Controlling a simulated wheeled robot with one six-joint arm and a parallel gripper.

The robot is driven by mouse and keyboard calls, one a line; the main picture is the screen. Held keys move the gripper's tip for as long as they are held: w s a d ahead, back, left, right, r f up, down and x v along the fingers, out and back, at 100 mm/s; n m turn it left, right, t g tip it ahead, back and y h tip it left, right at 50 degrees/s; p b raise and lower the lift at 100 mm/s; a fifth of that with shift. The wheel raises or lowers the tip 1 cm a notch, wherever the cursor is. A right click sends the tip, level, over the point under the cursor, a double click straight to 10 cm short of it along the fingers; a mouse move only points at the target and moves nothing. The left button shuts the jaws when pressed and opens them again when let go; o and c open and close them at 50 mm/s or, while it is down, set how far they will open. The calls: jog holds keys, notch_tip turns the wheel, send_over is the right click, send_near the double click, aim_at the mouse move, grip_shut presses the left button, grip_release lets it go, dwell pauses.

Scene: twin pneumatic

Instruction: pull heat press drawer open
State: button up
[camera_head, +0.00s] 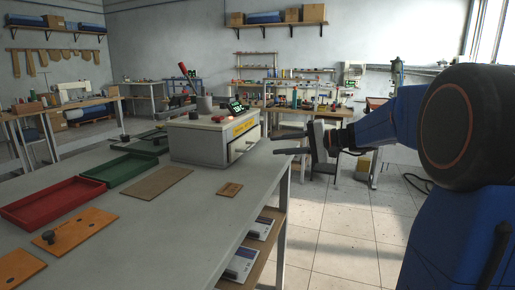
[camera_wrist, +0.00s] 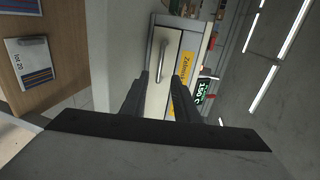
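The heat press (camera_head: 205,139) is a grey-white box with a yellow label and a small green display, standing at the far right edge of the grey bench. Its pale drawer front (camera_head: 243,143) faces right, toward my gripper, and looks shut. In the wrist view the drawer's silver bar handle (camera_wrist: 163,62) lies ahead, between the lines of my fingers. My gripper (camera_head: 275,144) is open and empty, a short way right of the drawer front and apart from the handle. Its two dark fingers also show in the wrist view (camera_wrist: 163,82).
A red tray (camera_head: 52,203), a green tray (camera_head: 118,170), a brown mat (camera_head: 158,183) and orange boards (camera_head: 75,231) lie on the bench. Its wooden under-shelf (camera_head: 253,256) holds labelled packs. The tiled floor right of the bench is mostly clear.

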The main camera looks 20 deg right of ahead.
jog(key=x, duration=0.8)
jog(key=shift+w+a, duration=0.2)
jog(key=shift+a, duration=0.1)
grip_shut()
